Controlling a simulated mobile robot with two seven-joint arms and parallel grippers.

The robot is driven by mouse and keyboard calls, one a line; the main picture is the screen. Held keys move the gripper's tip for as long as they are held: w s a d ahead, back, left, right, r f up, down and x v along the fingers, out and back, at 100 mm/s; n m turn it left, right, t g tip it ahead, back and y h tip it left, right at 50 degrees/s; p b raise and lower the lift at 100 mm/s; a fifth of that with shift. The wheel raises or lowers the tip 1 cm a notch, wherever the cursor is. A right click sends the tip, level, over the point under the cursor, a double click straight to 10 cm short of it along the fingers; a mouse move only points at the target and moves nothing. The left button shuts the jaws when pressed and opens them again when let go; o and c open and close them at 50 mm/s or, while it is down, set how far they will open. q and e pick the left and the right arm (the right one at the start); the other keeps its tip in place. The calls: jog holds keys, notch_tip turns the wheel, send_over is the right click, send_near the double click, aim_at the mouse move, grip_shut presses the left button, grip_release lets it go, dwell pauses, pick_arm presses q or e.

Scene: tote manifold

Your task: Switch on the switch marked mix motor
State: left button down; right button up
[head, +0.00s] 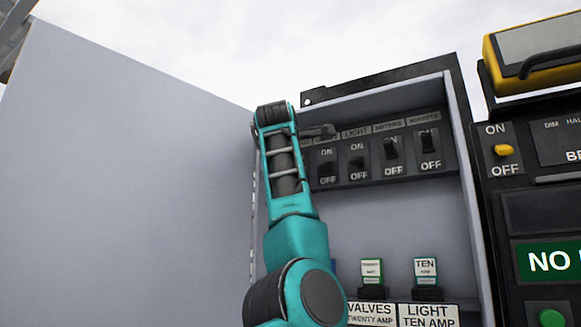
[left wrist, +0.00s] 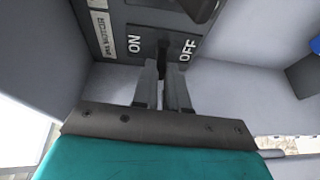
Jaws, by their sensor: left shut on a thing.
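The switch marked mix motor (left wrist: 165,48) shows in the left wrist view, on a dark panel with its label at the upper left, ON on the left and OFF on the right. My left gripper (left wrist: 164,72) is shut on its lever, with one finger on each side. The fingers cover much of the lever, so I cannot tell which way it is set. In the head view my left arm hides this switch and the fingertips. My right gripper is in neither view.
The dark switch panel (head: 374,178) carries several more switches, including the light switch (head: 357,162), right of my arm. A grey door (head: 130,160) stands open on the left. Labelled fuses, including valves (head: 372,272) and light (head: 426,270), sit below. Another control panel (head: 527,215) stands right.

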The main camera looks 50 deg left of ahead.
pick_arm(q)
jog(key=shift+r+g+h, duration=0.25)
jog(key=shift+g+h, duration=0.15)
jog(key=shift+g, duration=0.1)
dwell(0.4)
jog(key=c, duration=1.2)
grip_release()
jog(key=shift+o, duration=0.2)
jog(key=b+v, duration=0.3)
jog(key=v, duration=1)
